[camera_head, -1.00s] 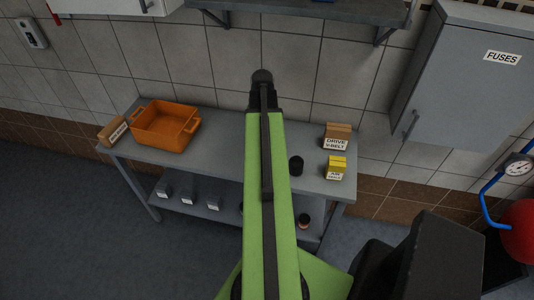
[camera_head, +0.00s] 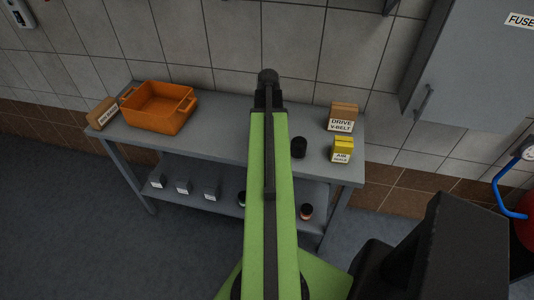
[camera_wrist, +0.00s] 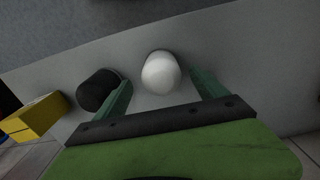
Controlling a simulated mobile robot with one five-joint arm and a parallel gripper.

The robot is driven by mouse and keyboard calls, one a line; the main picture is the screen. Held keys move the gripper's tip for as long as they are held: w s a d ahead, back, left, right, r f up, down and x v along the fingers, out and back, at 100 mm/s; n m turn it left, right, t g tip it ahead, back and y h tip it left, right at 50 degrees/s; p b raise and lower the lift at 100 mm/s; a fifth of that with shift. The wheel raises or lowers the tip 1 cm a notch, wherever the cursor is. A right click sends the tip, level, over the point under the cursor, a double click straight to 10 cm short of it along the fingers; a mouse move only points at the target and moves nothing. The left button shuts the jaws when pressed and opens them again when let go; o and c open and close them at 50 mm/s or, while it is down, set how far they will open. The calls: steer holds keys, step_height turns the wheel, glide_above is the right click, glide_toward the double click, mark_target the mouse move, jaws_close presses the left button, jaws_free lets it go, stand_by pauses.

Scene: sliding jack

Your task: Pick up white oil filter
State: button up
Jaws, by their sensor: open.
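The white oil filter (camera_wrist: 161,73) stands on the grey table in the wrist view, just ahead of and between the fingertips of my gripper (camera_wrist: 160,88). My gripper is open, with one green finger on each side and a gap to the filter. A black cylinder (camera_wrist: 98,90) stands close to the left finger; it also shows in the head view (camera_head: 298,147). In the head view my green arm hides the white filter and the gripper's fingers.
The grey table (camera_head: 222,146) also bears an orange crate (camera_head: 158,107), a yellow box (camera_head: 342,149), a drive V-belt box (camera_head: 342,117) and a cardboard box at the left end. Several small items sit on the lower shelf. A grey wall cabinet (camera_head: 467,70) hangs at right.

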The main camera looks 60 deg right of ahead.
steer(key=shift+f, duration=0.1)
step_height(320, 180, down, 5)
steer(key=b, duration=0.5)
steer(key=shift+f, duration=0.2)
steer(key=shift+r, duration=0.2)
jaws_close()
steer(key=shift+r, duration=0.1)
step_height(320, 180, up, 4)
steer(key=p, duration=0.4)
steer(key=shift+r+p, duration=0.15)
steer(key=shift+p, duration=0.15)
steer(key=s+d+r+p, duration=0.5)
steer(key=d+r+p, duration=0.1)
steer(key=d, duration=0.4)
steer(key=shift+s+r, duration=0.2)
steer(key=shift+s, duration=0.15)
